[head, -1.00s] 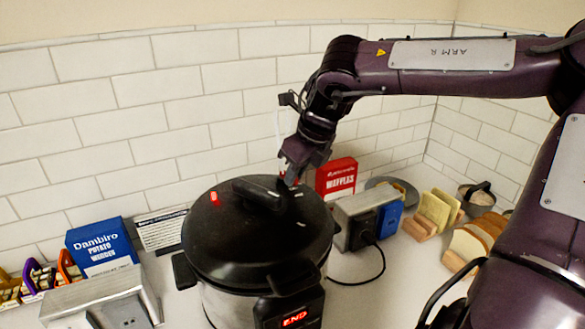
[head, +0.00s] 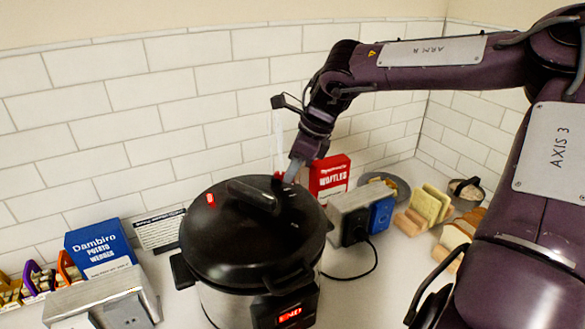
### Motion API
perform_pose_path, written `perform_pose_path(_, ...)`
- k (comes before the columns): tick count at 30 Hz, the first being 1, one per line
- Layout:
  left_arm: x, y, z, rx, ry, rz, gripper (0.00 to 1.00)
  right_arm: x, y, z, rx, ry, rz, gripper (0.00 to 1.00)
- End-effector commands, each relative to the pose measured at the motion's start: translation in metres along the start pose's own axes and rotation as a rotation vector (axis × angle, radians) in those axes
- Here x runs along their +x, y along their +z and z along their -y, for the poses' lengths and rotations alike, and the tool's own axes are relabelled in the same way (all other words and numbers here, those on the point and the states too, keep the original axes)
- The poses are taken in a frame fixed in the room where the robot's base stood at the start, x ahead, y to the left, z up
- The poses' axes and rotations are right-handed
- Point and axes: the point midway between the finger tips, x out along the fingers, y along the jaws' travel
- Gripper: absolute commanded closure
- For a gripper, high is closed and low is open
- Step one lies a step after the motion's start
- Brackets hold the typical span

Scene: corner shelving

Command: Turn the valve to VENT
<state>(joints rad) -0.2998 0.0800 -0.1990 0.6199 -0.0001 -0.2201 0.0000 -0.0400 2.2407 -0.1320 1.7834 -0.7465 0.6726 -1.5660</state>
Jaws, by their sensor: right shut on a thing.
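A pressure cooker (head: 255,240) with a domed black lid and a dark bar handle (head: 252,194) stands on the counter. A small red mark (head: 210,199) shows on the lid's left side. My right gripper (head: 286,178) comes down at the back right of the lid, behind the handle. It is shut on the small dark valve (head: 277,184), which is mostly hidden by the fingers and handle. I cannot read which setting the valve points to. A thin pale streak rises just left of the gripper. My left gripper is not in view.
A red display (head: 290,314) on the cooker's front appears to read END. A red waffles box (head: 329,176) and a toaster (head: 350,215) stand right of the cooker. A blue box (head: 102,248) and a metal appliance (head: 100,300) are at left. Bread slices (head: 430,205) stand farther right.

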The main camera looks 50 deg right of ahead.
Motion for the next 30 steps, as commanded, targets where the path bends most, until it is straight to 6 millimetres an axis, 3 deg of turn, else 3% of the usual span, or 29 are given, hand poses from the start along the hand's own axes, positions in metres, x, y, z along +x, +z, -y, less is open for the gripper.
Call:
perform_pose_path(8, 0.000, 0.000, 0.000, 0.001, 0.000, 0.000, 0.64, -0.001, 0.001, 0.001, -0.003, -0.003, 0.002, 1.00)
perform_pose_path(9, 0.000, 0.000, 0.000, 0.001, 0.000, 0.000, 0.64, -0.001, 0.001, 0.001, -0.003, -0.003, 0.002, 0.85)
perform_pose_path(14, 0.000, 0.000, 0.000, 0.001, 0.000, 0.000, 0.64, -0.001, 0.001, 0.000, -0.003, -0.002, 0.001, 0.65)
perform_pose_path(23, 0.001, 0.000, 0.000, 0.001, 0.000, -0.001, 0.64, -0.002, 0.000, 0.000, -0.002, -0.002, 0.001, 0.65)
perform_pose_path(30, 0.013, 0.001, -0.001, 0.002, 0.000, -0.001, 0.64, -0.035, 0.000, 0.002, -0.002, -0.008, 0.002, 0.65)
